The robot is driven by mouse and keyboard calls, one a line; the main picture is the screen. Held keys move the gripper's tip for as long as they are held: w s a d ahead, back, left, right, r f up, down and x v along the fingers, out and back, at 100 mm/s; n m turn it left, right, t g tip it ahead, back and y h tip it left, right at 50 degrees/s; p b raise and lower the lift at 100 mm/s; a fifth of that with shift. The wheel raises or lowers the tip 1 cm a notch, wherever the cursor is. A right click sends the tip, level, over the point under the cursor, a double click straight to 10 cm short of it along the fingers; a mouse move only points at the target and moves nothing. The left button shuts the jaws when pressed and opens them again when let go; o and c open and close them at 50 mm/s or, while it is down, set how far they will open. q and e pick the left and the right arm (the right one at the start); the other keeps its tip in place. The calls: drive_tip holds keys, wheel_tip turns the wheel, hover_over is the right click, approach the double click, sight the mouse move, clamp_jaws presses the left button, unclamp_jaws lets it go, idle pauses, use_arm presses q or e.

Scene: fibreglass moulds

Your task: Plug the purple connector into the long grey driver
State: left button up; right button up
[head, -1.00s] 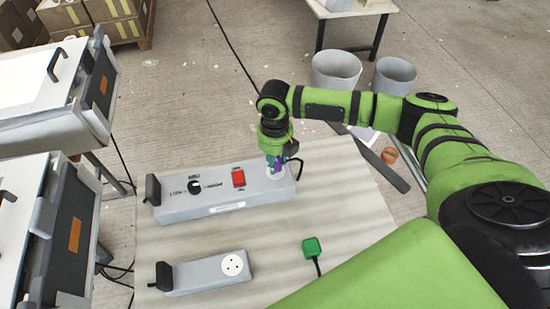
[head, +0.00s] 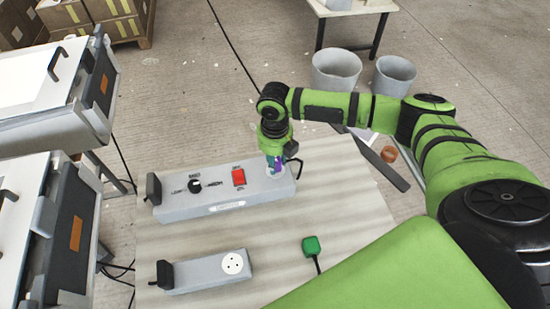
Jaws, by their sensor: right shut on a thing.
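The long grey driver (head: 222,208) lies on the pale board, with a black knob, a red switch and a black end piece at its left. My right gripper (head: 275,168) points down at the driver's right end. It is shut on the purple connector (head: 276,164), of which only a small part shows between the fingers. The connector is at the round white socket (head: 276,173) on the driver's top. I cannot tell whether it is fully seated, because the gripper hides most of it. My left gripper is not in view.
A shorter grey driver (head: 196,274) with a round white socket lies nearer on the board (head: 340,190). A green connector (head: 311,245) with a black cable lies to its right. A dark flat bar (head: 384,165) and a copper-coloured ring (head: 389,155) lie at the right. Two grey buckets (head: 336,70) stand behind.

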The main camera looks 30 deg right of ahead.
drive_tip(key=shift+f, duration=0.3)
drive_tip(key=o, duration=1.2)
drive_tip(key=shift+c, duration=0.2)
wheel_tip(320, 180, up, 12)
